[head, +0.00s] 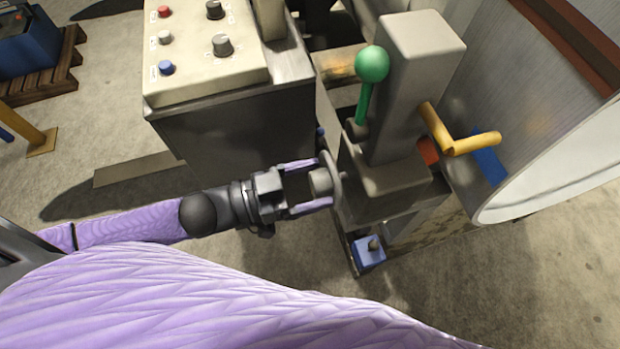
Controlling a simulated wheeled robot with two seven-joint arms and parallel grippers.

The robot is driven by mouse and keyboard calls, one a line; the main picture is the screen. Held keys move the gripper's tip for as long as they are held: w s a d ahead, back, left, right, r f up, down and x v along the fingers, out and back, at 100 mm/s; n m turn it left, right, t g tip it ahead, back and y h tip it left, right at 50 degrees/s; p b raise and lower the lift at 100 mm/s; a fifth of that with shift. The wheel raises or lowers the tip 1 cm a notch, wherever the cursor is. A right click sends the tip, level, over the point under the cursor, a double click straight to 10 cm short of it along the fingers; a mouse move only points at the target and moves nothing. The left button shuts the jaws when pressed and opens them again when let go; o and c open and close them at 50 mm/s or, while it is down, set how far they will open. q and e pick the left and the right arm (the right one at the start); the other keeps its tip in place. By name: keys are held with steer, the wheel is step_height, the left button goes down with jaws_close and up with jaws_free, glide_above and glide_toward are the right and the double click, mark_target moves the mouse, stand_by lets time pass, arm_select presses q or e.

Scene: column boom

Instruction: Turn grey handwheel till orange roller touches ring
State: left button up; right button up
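The grey handwheel (337,178) is on the near left side of the grey column machine, seen nearly edge-on, with a grey hub or knob facing left. My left gripper (318,183) reaches it from the left. Its two purple-edged fingers are apart, one above and one below the hub, and a small gap seems to show on each side. An orange-red part (428,152), perhaps the roller, shows partly behind the yellow crank. A large metal cylinder with a pale rim (545,172), perhaps the ring, stands at the right. Contact between them cannot be seen. My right gripper is out of view.
A green-knobbed lever (372,64) and a yellow crank (452,143) stick out from the grey column (412,80). A control box (207,75) with buttons and knobs stands left of it. A blue block (368,250) sits low below the wheel. Open floor lies at lower right.

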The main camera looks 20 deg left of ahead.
arm_select(q)
steer(key=c, duration=0.9)
steer(key=shift+r+m+p, duration=0.15)
steer(key=shift+m+p, duration=0.45)
steer(key=shift+m, duration=0.2)
steer(key=shift+c, duration=0.4)
steer(key=shift+m, duration=0.8)
steer(key=shift+f, duration=0.2)
steer(key=o, duration=1.3)
steer(key=p+v, duration=0.1)
steer(key=v, duration=0.9)
